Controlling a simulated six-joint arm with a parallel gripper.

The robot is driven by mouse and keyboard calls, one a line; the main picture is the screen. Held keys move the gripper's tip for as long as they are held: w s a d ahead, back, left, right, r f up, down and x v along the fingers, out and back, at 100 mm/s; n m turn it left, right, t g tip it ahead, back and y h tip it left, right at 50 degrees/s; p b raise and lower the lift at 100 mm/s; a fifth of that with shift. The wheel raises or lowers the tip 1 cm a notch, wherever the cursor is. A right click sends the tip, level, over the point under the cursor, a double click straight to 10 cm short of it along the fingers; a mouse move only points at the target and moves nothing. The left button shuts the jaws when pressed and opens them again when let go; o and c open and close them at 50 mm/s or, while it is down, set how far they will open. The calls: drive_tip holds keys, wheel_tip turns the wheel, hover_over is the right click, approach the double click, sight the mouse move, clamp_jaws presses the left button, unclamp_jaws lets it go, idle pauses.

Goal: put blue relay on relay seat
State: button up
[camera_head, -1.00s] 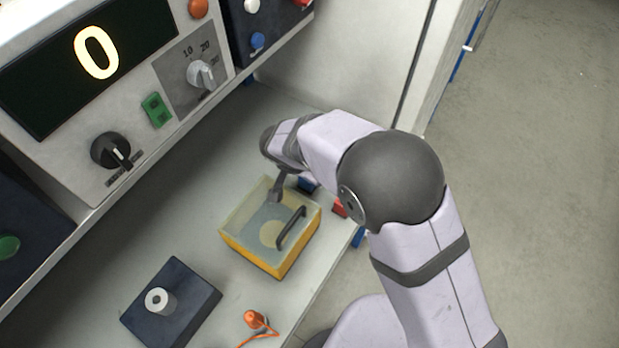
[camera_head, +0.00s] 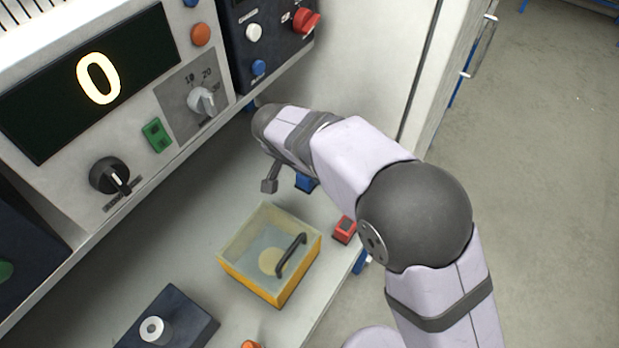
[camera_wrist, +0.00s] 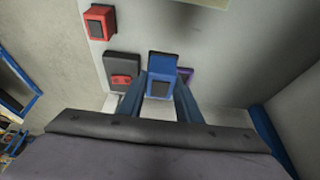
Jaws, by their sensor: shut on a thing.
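The blue relay (camera_wrist: 168,67) is a small blue block with a dark square face, seen between my fingertips in the wrist view. My gripper (camera_wrist: 160,84) is shut on it. In the head view the blue relay (camera_head: 305,183) shows below my wrist, over the far part of the bench, behind the clear-topped box. A dark block with a red part (camera_wrist: 122,74) lies just left of the relay in the wrist view. I cannot tell whether it is the relay seat. How high the relay is above the bench is unclear.
A red block (camera_head: 344,229) stands near the bench edge, also in the wrist view (camera_wrist: 100,22). The yellow box with clear lid and handle (camera_head: 250,285) is nearby. A dark block with a white ring (camera_head: 185,309) stands at lower left. The control panel (camera_head: 135,175) borders the bench.

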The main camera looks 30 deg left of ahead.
drive_tip(key=w+a+f+p, duration=0.1)
drive_tip(key=w+a+p, duration=0.1)
drive_tip(key=w, duration=0.4)
drive_tip(key=w+a+f+p, duration=0.1)
drive_tip(key=w+a+p, duration=0.2)
drive_tip(key=w, duration=0.3)
drive_tip(key=shift+a+f, duration=0.25)
drive_tip(key=shift+f, duration=0.05)
drive_tip(key=shift+s+f, duration=0.1)
drive_tip(key=shift+f+b, duration=2.75)
drive_tip(key=shift+f, duration=0.45)
drive_tip(key=o, duration=1.2)
drive_tip(key=shift+c, duration=0.2)
